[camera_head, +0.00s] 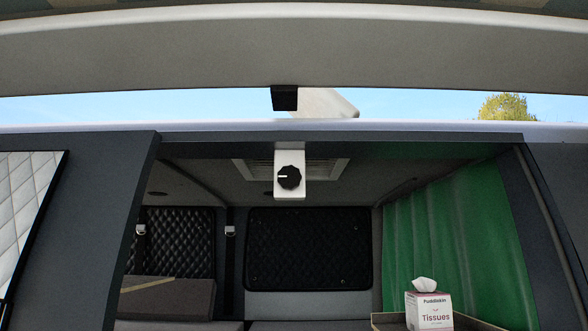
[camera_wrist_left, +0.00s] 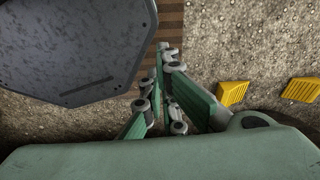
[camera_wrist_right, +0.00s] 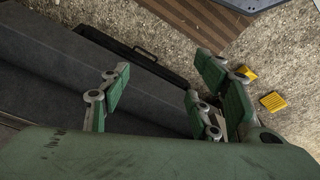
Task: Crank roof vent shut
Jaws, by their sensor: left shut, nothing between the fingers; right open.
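A black round knob (camera_head: 289,177) with a pale pointer line sits on a white housing (camera_head: 289,152) at the top of the van's rear opening. The pointer is toward the left. Behind it, a pale vent frame with slats (camera_head: 325,169) is set in the ceiling. Above the roof edge a pale slanted panel (camera_head: 328,103) stands against the sky; it may be the vent lid. My left gripper (camera_wrist_left: 160,88) is shut and empty above the ground. My right gripper (camera_wrist_right: 158,92) is open and empty, above a dark grey surface and gravel. Neither gripper shows in the head view.
The raised tailgate (camera_head: 200,60) spans overhead. A tissue box (camera_head: 429,311) stands in a tray at the lower right, by a green curtain (camera_head: 450,235). Yellow wedges (camera_wrist_left: 232,93) lie on the gravel. The space before the knob looks clear.

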